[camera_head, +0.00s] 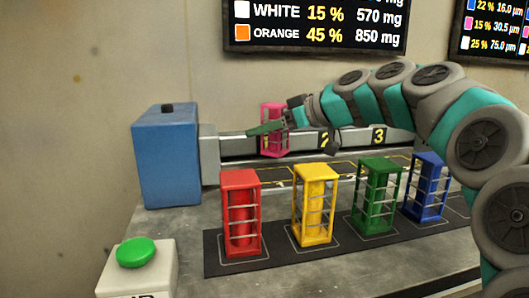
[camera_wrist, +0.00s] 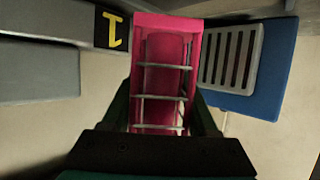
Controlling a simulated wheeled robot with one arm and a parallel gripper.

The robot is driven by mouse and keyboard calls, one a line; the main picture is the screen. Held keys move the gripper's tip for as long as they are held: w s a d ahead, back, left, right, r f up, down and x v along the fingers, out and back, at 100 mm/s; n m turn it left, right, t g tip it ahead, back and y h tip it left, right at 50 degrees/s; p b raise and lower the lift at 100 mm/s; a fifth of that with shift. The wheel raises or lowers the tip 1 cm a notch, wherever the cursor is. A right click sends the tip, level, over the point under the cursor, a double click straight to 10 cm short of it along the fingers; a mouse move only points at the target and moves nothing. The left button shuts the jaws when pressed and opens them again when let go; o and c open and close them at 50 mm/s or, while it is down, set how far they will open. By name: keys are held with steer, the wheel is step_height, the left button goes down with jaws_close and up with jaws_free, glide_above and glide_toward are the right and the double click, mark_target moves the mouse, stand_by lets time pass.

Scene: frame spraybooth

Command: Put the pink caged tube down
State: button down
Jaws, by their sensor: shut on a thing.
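The pink caged tube (camera_head: 272,132) is upright in my gripper (camera_head: 268,130), in front of the grey rail behind the row of tubes. In the wrist view, the pink caged tube (camera_wrist: 165,75) sits between the two dark fingers of my gripper (camera_wrist: 166,110), which are shut on it. Its silver cross bars show in both views. I cannot tell whether its base touches anything below.
Red (camera_head: 241,215), yellow (camera_head: 314,205), green (camera_head: 377,197) and blue (camera_head: 427,188) caged tubes stand in a row on a dark mat (camera_head: 285,258). A blue box (camera_head: 166,158) stands left of the rail. A green button (camera_head: 136,252) is at front left. Screens (camera_head: 315,28) hang behind.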

steer(key=shift+f, duration=2.5)
steer(key=shift+f, duration=0.1)
steer(key=shift+c, duration=0.8)
jaws_free()
steer(key=shift+d+r, duration=0.1)
steer(key=shift+r, duration=0.1)
steer(key=b+v, duration=0.1)
steer(key=v, duration=1.1)
steer(key=shift+s+f, duration=0.1)
steer(key=shift+f, duration=0.05)
